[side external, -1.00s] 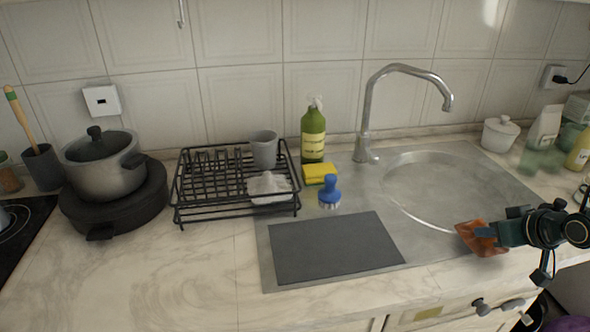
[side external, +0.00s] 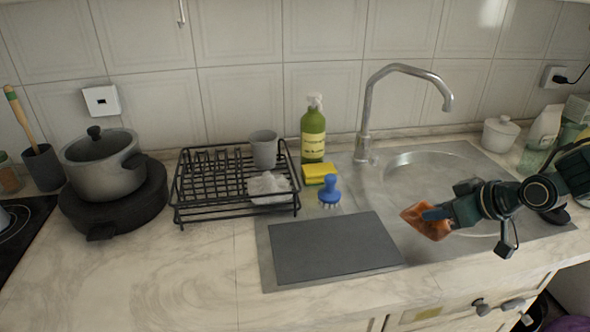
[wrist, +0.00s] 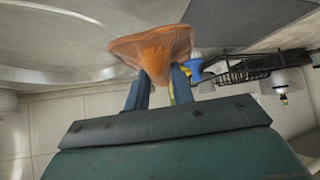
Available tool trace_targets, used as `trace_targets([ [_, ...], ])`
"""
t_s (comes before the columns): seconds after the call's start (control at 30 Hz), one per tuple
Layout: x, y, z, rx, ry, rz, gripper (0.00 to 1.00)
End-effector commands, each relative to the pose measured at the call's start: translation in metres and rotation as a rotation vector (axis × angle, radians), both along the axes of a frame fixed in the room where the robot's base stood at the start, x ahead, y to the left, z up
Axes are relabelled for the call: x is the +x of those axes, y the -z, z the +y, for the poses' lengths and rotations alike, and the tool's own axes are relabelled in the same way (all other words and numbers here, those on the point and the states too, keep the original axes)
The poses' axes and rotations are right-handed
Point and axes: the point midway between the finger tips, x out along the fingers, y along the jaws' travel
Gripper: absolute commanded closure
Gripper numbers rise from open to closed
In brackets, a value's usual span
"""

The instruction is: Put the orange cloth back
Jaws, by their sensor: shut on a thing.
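The orange cloth (side external: 427,222) is pinched in my gripper (side external: 437,214), which is shut on it. In the side view, my gripper holds it over the front left part of the round sink basin, near the right edge of the dark grey mat. In the wrist view, the orange cloth (wrist: 158,48) bunches between the two fingertips of my gripper (wrist: 160,76) and spreads out beyond them. I cannot tell exactly how high the cloth is above the sink.
The dark grey mat (side external: 335,247) lies bare on the drainboard. A blue brush (side external: 329,191), a yellow sponge (side external: 319,173) and a green spray bottle (side external: 313,135) stand behind it. The faucet (side external: 365,120) rises behind the sink (side external: 480,160). A black dish rack (side external: 185,200) is left.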

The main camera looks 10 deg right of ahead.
Motion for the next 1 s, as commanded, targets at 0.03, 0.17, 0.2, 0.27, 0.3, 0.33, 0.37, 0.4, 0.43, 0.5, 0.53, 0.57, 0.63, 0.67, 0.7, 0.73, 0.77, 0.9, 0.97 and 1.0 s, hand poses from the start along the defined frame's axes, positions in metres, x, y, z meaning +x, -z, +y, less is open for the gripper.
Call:
trace_targets([
  [0.03,0.001,-0.001,0.002,0.001,-0.007,-0.002,1.00],
  [0.17,0.001,-0.002,0.003,0.000,-0.011,-0.001,1.00],
  [0.2,0.001,-0.001,0.003,0.000,-0.011,-0.001,1.00],
  [0.27,0.001,0.000,0.003,0.000,-0.010,-0.001,1.00],
  [0.3,0.001,0.001,0.003,0.000,-0.010,0.000,1.00],
  [0.33,0.000,0.002,0.003,0.000,-0.010,0.000,1.00],
  [0.37,0.000,0.003,0.003,0.000,-0.010,0.000,1.00],
  [0.4,0.000,0.005,0.003,-0.001,-0.010,0.001,1.00],
  [0.43,0.000,0.006,0.003,-0.001,-0.010,0.001,1.00],
  [0.5,0.000,0.010,0.003,0.000,-0.010,0.000,1.00],
  [0.53,0.000,0.013,0.003,-0.001,-0.010,0.001,1.00],
  [0.57,0.000,0.015,0.003,0.000,-0.009,0.002,1.00],
  [0.63,0.000,0.020,0.003,-0.001,-0.010,0.001,1.00],
  [0.67,0.000,0.023,0.003,-0.001,-0.010,0.001,1.00],
  [0.7,0.000,0.027,0.003,0.000,-0.009,0.002,1.00],
  [0.73,0.000,0.030,0.003,0.000,-0.009,0.002,1.00],
  [0.77,0.000,0.032,0.003,0.000,-0.009,0.001,1.00],
  [0.9,0.000,0.044,0.003,0.000,-0.009,0.001,1.00],
  [0.97,0.000,0.048,0.003,0.001,-0.009,0.001,1.00],
  [1.0,0.000,0.051,0.003,0.001,-0.009,0.001,1.00],
])
